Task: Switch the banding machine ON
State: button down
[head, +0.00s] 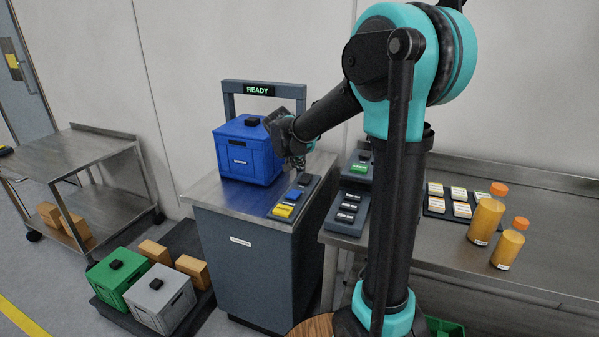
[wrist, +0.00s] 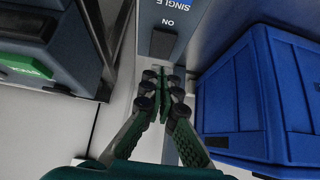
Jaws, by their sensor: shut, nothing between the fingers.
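The banding machine (head: 245,260) is a grey cabinet with a steel top and a dark arch; its display (head: 257,90) shows READY in green. Its control panel (head: 310,184) lies at the right of the top, with a yellow button (head: 283,211), a blue button (head: 294,193) and a dark one (head: 305,180). In the wrist view, the panel (wrist: 152,14) shows lettering ON and SINGLE and a dark control (wrist: 163,43). My gripper (head: 298,161) is shut and empty above the panel's far end. In the wrist view its fingertips (wrist: 163,82) lie just below the dark control; contact cannot be told.
A blue crate (head: 236,160) stands under the arch, close beside my gripper. To the right are a small control unit (head: 350,205) and a steel bench (head: 470,255) with orange-capped bottles (head: 486,220).

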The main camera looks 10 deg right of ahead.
jog(key=s+f+v, duration=0.1)
jog(key=v, duration=0.7)
jog(key=shift+s+a, duration=0.15)
jog(key=shift+a, duration=0.15)
jog(key=shift+f, duration=0.2)
